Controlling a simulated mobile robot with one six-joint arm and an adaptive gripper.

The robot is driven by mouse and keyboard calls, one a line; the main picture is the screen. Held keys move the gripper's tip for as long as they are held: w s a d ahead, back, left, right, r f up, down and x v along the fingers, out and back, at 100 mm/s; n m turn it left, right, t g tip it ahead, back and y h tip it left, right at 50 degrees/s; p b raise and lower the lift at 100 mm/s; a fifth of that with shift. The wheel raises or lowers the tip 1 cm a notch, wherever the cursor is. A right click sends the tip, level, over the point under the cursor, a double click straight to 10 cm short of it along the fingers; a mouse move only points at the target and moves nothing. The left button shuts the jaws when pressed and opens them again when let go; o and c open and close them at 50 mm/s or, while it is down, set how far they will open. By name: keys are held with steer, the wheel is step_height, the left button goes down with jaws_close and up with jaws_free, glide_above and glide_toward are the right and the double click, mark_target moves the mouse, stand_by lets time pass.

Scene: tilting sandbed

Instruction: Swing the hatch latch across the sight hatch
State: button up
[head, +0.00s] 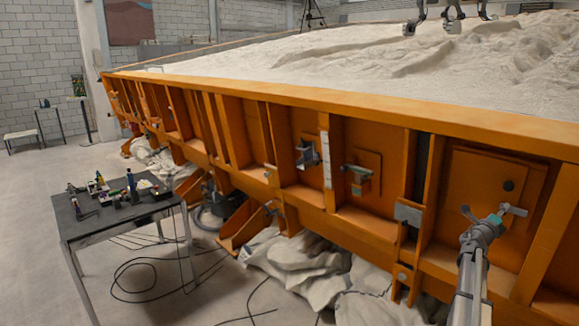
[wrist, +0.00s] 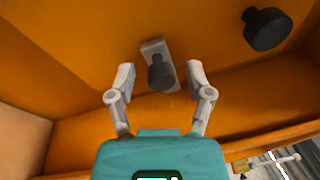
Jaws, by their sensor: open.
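The sight hatch (head: 479,183) is a square orange plate on the right panel of the sandbed's side wall, with a round black knob (head: 508,186) on it. That knob also shows at the upper right in the wrist view (wrist: 267,29). The hatch latch (wrist: 152,48) is a small light-grey bar with a dark grip, at the upper middle of the wrist view. My gripper (wrist: 160,76) is open, with one finger on each side of the dark grip; I cannot tell whether either touches it. In the head view my gripper (head: 509,210) largely covers the latch.
Upright orange ribs and a ledge frame the hatch panel closely. A grey bracket (head: 408,214) is on the rib to the left, and another fitting (head: 357,174) sits on the neighbouring panel. A dark tool table (head: 125,214) stands at the left, with cables on the floor.

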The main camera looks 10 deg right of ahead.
steer(key=a+f+m+g+y, duration=0.25)
steer(key=a+f+m, duration=0.25)
steer(key=a+m, duration=0.55)
steer(key=a+f+m+g+y, duration=0.1)
steer(key=a+f+m+y, duration=0.35)
steer(key=a, duration=0.85)
steer(key=a+f+m+g+y, duration=0.15)
steer(key=a+f+m, duration=0.45)
steer(key=a+m, duration=0.6)
steer(key=s+a+f+m+g+y, duration=0.1)
steer(key=s+a+f+m+y, duration=0.1)
steer(key=a, duration=0.9)
steer(key=s+a+f+m+y, duration=0.3)
steer(key=s+a+m+y, duration=0.1)
steer(key=a, duration=0.8)
steer(key=s+a+f+m+g+y, duration=0.1)
steer(key=s+a+f+m+y, duration=0.2)
steer(key=a, duration=0.8)
steer(key=shift+s+a+m+g+y, duration=0.3)
steer(key=shift+s+m+y, duration=0.1)
steer(key=shift+s+y, duration=0.65)
